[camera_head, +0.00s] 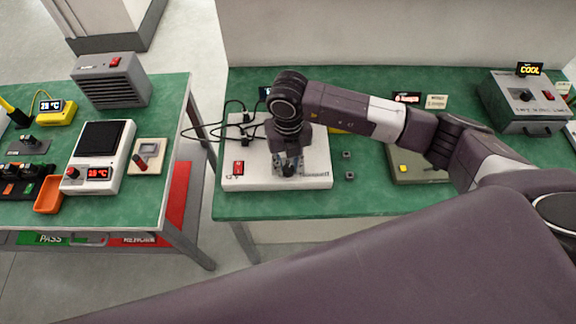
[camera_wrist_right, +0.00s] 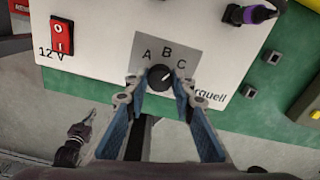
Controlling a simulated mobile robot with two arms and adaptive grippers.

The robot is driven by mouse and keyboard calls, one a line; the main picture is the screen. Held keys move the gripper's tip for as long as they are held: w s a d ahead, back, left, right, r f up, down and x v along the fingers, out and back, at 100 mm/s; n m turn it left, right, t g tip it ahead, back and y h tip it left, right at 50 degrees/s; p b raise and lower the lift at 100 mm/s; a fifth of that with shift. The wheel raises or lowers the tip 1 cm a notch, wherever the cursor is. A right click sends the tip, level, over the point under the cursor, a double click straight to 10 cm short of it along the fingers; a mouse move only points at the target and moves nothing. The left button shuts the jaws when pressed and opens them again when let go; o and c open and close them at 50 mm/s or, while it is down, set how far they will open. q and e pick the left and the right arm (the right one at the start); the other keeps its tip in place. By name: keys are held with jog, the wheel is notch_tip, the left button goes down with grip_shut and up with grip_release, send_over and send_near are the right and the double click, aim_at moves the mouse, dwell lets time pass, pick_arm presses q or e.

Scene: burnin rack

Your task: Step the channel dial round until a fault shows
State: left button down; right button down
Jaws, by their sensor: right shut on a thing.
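The channel dial (camera_wrist_right: 160,78) is a small black knob on a grey plate marked A, B and C, on the white 12 V box (camera_head: 245,183). Its white mark points up and right, roughly between B and C. My right gripper (camera_wrist_right: 158,88) is shut on the dial, with a fingertip on each side. In the head view my right gripper (camera_head: 287,168) comes down on the box's front and hides the dial. A small display (camera_head: 265,91) behind the box is mostly hidden by my arm. What looks like my left gripper (camera_wrist_right: 80,132) shows small at the lower left of the wrist view.
A red rocker switch (camera_head: 238,168) is left of the dial. Dark cables run over the box's back left. Small square buttons (camera_head: 348,175) are to its right. A grey box (camera_head: 526,105) with a COOL display stands at far right. A second bench (camera_head: 120,205) is at left.

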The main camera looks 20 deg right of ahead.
aim_at(288, 169)
jog(key=shift+w+m+b, duration=0.1)
jog(key=shift+m+b, duration=0.2)
jog(key=shift+m, duration=0.9)
jog(key=shift+r, duration=0.1)
jog(key=c, duration=1.6)
grip_release()
notch_tip(288, 169, up, 12)
jog(key=shift+f, duration=0.1)
